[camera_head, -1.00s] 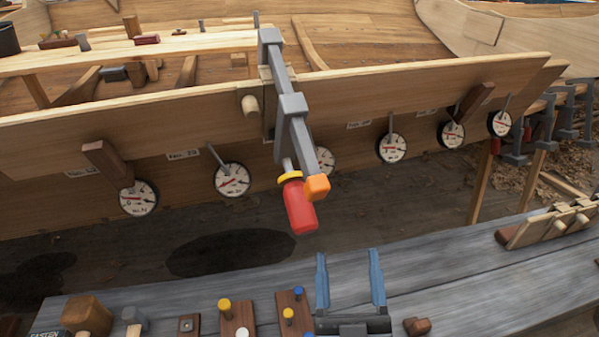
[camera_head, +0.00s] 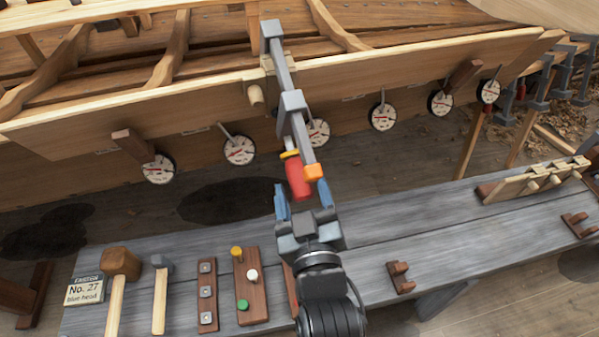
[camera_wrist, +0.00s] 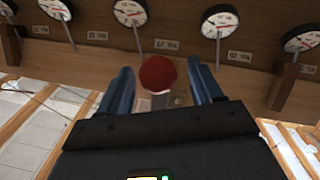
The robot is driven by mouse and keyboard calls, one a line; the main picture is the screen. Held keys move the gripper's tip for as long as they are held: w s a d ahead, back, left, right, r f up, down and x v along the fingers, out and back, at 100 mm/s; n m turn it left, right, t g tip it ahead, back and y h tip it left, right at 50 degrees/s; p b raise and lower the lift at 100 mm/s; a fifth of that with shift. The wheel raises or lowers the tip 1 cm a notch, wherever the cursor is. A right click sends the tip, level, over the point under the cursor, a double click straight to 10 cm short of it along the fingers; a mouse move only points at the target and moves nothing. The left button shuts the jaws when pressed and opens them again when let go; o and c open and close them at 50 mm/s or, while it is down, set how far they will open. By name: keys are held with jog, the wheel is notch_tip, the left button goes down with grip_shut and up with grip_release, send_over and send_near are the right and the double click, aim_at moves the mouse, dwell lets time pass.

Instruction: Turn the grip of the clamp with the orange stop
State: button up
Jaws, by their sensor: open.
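The clamp (camera_head: 292,101) is a grey bar clamp hanging on the upper plank edge, with an orange stop (camera_head: 314,171) at its lower end. Its red grip (camera_head: 298,182) points down beside the stop, below a yellow collar. My gripper (camera_head: 304,194) is open, with one blue finger on each side of the grip's lower end. In the wrist view the round red end of the grip (camera_wrist: 158,73) shows between the open fingers, with space on both sides. I cannot tell how far the fingers reach along the grip.
Dial gauges (camera_head: 239,150) line the plank behind the clamp. A wooden mallet (camera_head: 121,263), a hammer (camera_head: 161,264) and a peg board (camera_head: 250,290) lie on the grey bench (camera_head: 420,235) below. Grey clamps (camera_head: 546,85) hang at far right.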

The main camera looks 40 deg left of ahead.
aim_at(298, 180)
jog(key=shift+x, duration=1.5)
jog(key=c, duration=1)
jog(key=shift+o, duration=0.2)
jog(key=shift+f+m+g+y+b, duration=0.15)
jog(key=shift+m+g+y+b, duration=0.25)
jog(key=shift+b, duration=0.55)
jog(key=g+b, duration=0.1)
jog(key=b, duration=0.3)
jog(key=shift+f+m+y+b, duration=0.15)
jog(key=shift+m+y+b, duration=0.2)
jog(key=shift+m+y, duration=0.05)
jog(key=shift+m+g+y+b, duration=0.3)
jog(key=shift+g+b, duration=0.4)
jog(key=shift+b, duration=0.45)
jog(key=shift+a+r, duration=0.1)
jog(key=shift+r, duration=0.15)
